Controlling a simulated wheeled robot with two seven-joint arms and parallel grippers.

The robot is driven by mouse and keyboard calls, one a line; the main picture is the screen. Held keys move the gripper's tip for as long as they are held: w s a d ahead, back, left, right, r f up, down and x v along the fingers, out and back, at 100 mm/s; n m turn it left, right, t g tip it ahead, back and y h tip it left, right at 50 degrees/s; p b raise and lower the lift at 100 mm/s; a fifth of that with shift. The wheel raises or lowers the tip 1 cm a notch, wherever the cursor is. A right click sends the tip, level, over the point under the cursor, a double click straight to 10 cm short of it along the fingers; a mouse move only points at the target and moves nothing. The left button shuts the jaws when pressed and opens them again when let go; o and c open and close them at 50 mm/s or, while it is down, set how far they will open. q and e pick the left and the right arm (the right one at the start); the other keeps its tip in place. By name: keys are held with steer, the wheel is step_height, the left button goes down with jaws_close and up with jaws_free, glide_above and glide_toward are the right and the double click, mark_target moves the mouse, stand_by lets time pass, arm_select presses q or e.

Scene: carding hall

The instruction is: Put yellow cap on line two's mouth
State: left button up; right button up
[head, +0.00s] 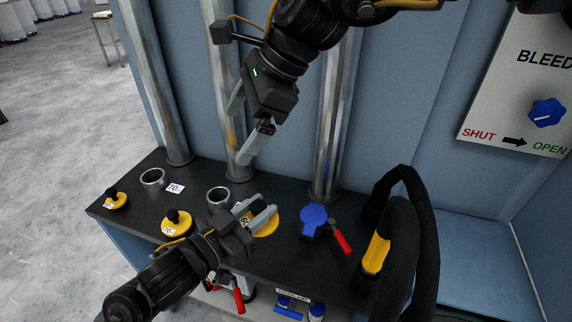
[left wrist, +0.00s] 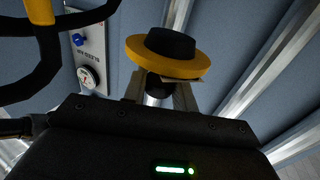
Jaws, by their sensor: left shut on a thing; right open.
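My left gripper (head: 262,212) is shut on a yellow cap (head: 265,226), above or close to the dark bench top. In the left wrist view the held cap (left wrist: 168,62) shows a yellow rim and black middle between the fingers. Two open metal mouths stand on the bench: a left one (head: 153,179) and a middle one (head: 219,196), just left of the held cap. I cannot read which is line two. Two other yellow caps with black knobs (head: 116,201) (head: 176,221) sit along the front edge. My right gripper (head: 249,128) is open and empty before the middle pipe.
The dark bench top (head: 280,262) carries three upright metal pipes (head: 335,120). A blue lid (head: 313,218) and red handle (head: 340,238) stand right of the held cap. A black hose loop with a yellow band (head: 376,252) rises at right. A bleed panel (head: 530,85) hangs on the wall.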

steer(key=d+f+g+h, duration=0.2)
steer(key=d+f, duration=0.5)
steer(key=f, duration=0.1)
steer(key=shift+m, duration=0.3)
steer(key=x, duration=1.2)
steer(key=shift+s+f, duration=0.1)
steer(key=shift+s, duration=0.1)
